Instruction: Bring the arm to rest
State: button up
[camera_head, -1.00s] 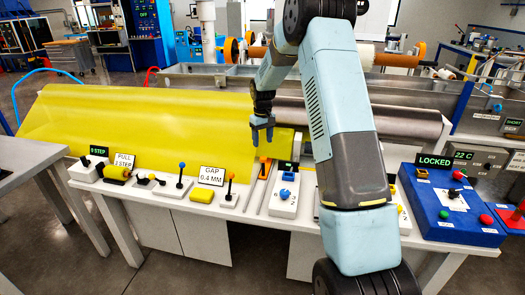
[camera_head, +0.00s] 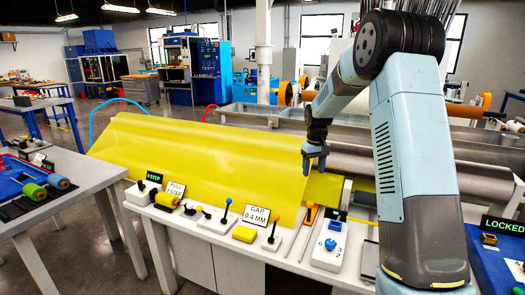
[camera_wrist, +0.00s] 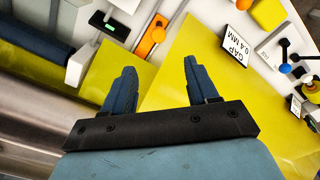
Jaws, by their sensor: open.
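My arm reaches over from the right in the head view. My gripper (camera_head: 315,162) hangs at its end, pointing down, above the right end of the yellow sheet (camera_head: 190,155). In the wrist view my gripper (camera_wrist: 157,88) shows its two blue fingers spread apart with nothing between them. The yellow sheet (camera_wrist: 185,75) lies beyond the fingers there. My upper arm hides part of the bench and the metal trough behind it.
A white bench (camera_head: 205,237) holds several levers, a "GAP 0.4 MM" sign (camera_head: 257,215), an orange-handled tool (camera_head: 310,212) and a dial box (camera_head: 328,245). A blue "LOCKED" panel (camera_head: 490,250) is at right. Another table (camera_head: 70,195) stands at left. Floor shows between the tables.

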jog(key=s+a+r+m+t, duration=0.1)
jog(key=s+a+r+t, duration=0.2)
jog(key=s+r, duration=1.55)
jog(key=s+m+t, duration=0.2)
jog(key=s, duration=2.3)
jog(key=shift+a+f, duration=0.25)
